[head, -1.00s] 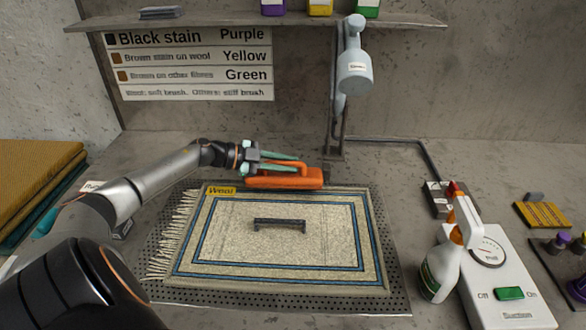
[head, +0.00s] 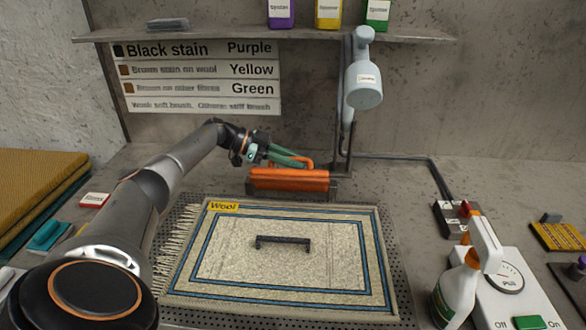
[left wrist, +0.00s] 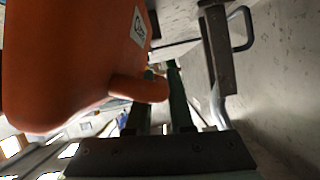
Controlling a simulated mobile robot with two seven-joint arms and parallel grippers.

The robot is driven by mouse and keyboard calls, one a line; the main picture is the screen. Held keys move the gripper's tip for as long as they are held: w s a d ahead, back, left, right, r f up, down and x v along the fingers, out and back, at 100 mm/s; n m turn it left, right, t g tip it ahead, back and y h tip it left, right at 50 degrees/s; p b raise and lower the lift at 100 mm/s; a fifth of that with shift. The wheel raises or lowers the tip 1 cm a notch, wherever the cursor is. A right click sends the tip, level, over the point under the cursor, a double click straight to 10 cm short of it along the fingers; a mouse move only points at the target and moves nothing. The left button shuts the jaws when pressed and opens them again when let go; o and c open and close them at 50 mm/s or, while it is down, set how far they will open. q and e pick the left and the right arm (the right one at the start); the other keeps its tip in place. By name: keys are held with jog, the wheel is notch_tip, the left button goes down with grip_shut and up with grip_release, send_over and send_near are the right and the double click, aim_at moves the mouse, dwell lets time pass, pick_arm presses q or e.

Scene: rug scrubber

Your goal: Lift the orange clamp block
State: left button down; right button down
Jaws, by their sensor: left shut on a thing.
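The orange clamp block (head: 288,180) is a long bar with a thin loop handle on top, behind the rug's far edge in the head view. My left gripper (head: 303,163), with green fingers, comes from the left and is shut on its handle. In the left wrist view the block (left wrist: 75,55) fills the left side, and its handle stub (left wrist: 140,88) crosses by my fingers (left wrist: 160,75). The block appears raised off the bench, with grey end pieces showing below it; the exact gap is hard to tell. My right gripper is not in view.
The wool rug (head: 285,296) lies on a perforated mat with a dark handle (head: 283,241) on it. A pipe stand with a pale blue nozzle (head: 364,90) rises behind the block. A spray bottle (head: 458,293) and suction box (head: 515,300) stand at right. A shelf (head: 230,36) hangs above.

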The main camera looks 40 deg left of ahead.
pick_arm(q)
jog(key=shift+w+a+f+n+b, duration=0.2)
jog(key=shift+w+n+b, duration=0.1)
jog(key=shift+b, duration=0.35)
jog(key=shift+g, duration=0.4)
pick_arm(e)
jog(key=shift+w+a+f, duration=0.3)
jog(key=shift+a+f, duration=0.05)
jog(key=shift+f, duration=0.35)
pick_arm(q)
jog(key=c, duration=1.1)
grip_release()
jog(key=shift+a, duration=0.1)
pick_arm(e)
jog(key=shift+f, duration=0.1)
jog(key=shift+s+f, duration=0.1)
pick_arm(q)
jog(key=shift+b+v, duration=0.95)
jog(key=shift+v, duration=2.85)
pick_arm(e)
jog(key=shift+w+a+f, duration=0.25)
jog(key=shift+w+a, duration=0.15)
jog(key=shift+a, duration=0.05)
